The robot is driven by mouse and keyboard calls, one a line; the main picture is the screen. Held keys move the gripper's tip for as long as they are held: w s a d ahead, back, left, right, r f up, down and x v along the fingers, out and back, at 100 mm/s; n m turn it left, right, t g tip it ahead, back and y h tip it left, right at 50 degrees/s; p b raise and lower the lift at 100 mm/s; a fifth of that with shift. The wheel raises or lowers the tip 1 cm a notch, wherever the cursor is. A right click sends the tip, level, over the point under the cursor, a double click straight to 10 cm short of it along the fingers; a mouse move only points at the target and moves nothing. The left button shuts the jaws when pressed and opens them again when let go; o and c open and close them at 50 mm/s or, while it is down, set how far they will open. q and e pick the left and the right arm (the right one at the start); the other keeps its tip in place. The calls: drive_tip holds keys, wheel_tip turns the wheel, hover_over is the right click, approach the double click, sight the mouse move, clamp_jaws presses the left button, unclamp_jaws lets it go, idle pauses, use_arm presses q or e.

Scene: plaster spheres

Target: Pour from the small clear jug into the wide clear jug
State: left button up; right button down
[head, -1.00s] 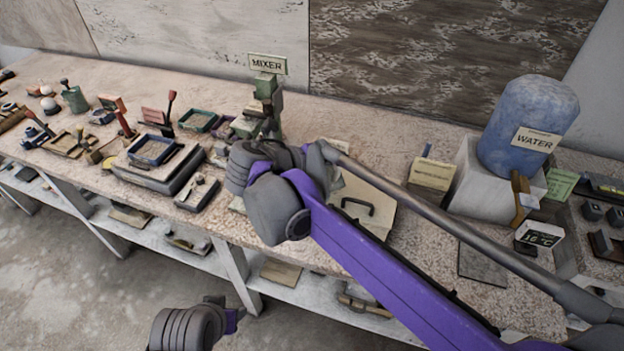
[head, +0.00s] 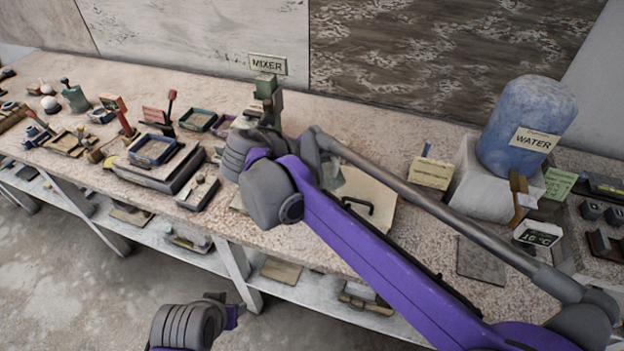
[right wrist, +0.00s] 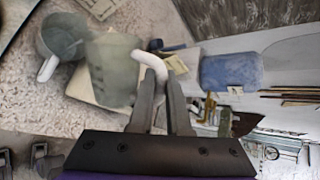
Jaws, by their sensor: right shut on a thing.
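My right gripper (right wrist: 162,80) is shut on the white handle of the small clear jug (right wrist: 113,68), seen in the right wrist view. The wide clear jug (right wrist: 64,34) is to its left on the bench, its open mouth in sight and its white handle at the lower left. In this view the small jug's edge overlaps the wide jug's side; I cannot tell whether they touch. No stream shows, and I cannot make out the contents of either jug. In the head view my right arm hides the gripper and the wide jug.
The green mixer (head: 266,92) stands at the back beside my right arm. A cream board with a black handle (head: 372,207) lies below the arm. The blue water barrel (head: 527,120) stands on a pale block at right. Trays and tools (head: 152,150) crowd the bench's left.

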drive_tip(key=shift+s, duration=0.1)
idle(0.3)
drive_tip(key=shift+w+a+r+p, duration=0.15)
drive_tip(key=shift+w+r+p, duration=0.15)
drive_tip(key=shift+w+r, duration=0.05)
drive_tip(key=shift+w+n, duration=0.1)
drive_tip(key=shift+n, duration=0.2)
drive_tip(key=shift+w+a+r+g+p, duration=0.2)
drive_tip(key=shift+r+g+p, duration=0.1)
drive_tip(key=shift+g, duration=0.2)
drive_tip(key=shift+w, duration=0.2)
drive_tip(key=shift+s, duration=0.1)
